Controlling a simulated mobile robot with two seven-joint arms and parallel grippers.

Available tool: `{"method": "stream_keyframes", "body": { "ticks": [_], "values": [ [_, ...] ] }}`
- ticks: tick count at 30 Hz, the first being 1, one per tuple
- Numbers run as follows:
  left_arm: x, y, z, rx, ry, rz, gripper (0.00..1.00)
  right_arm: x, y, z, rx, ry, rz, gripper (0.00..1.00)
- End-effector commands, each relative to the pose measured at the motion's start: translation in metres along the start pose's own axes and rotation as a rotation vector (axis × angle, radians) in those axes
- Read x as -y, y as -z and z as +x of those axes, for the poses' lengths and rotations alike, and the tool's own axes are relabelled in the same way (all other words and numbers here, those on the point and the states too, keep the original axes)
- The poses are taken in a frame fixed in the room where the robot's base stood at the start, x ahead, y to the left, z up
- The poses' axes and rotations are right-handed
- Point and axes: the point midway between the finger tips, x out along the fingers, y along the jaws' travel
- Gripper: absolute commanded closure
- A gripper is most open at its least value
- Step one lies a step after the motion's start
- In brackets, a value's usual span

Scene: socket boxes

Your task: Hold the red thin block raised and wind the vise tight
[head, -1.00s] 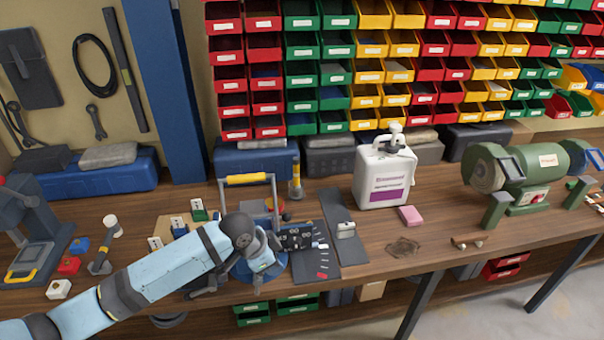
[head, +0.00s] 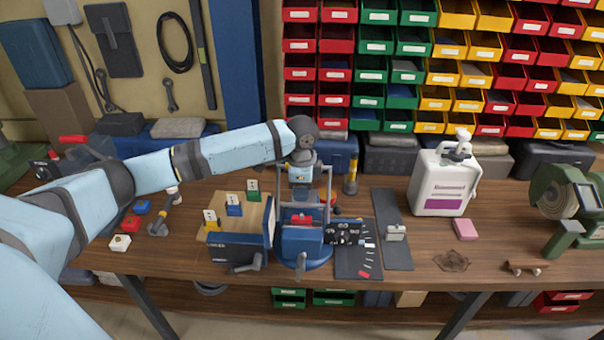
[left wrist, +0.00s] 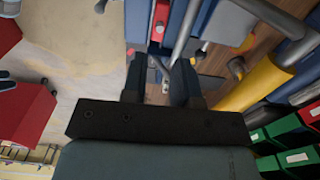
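The blue vise (head: 302,242) stands near the table's front edge, with a dark crank (head: 301,264) at its front. A small red block (head: 301,219) sits at the top of the vise, between its jaws as far as I can see. A red piece also shows at the top of the left wrist view (left wrist: 160,18). My left gripper (head: 301,192) points down just behind the red block, inside a grey upright frame (head: 327,190). In the left wrist view its two dark fingers (left wrist: 162,82) are apart with nothing clearly held. My right gripper is not in view.
A wooden board (head: 240,222) with yellow, blue and green tagged blocks stands left of the vise. A dark dial plate (head: 352,245) lies to its right. A white jug (head: 440,185) and pink block (head: 465,229) stand further right. Small parts bins fill the back.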

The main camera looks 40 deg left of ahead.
Motion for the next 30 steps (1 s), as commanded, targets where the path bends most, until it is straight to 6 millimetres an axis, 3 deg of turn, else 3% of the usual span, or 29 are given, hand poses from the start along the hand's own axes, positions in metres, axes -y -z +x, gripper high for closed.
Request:
{"method": "stream_keyframes", "body": {
  "ticks": [6, 12, 25, 26, 29, 30],
  "values": [
    [-0.001, 0.001, 0.041, 0.0, -0.002, 0.0, 0.73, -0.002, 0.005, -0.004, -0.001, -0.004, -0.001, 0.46],
    [0.0, 0.001, 0.068, 0.0, 0.0, 0.0, 0.73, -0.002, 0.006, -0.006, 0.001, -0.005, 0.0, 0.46],
    [0.0, 0.001, 0.08, -0.002, 0.001, 0.0, 0.73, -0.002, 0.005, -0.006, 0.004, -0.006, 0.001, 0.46],
    [0.0, 0.001, 0.08, -0.002, 0.001, 0.0, 0.75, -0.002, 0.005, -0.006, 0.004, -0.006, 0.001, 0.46],
    [0.0, 0.001, 0.08, -0.002, 0.001, 0.0, 0.98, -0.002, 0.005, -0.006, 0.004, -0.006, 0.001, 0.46],
    [0.0, 0.001, 0.08, -0.002, 0.001, 0.0, 1.0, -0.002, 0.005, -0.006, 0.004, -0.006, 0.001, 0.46]
  ]
}}
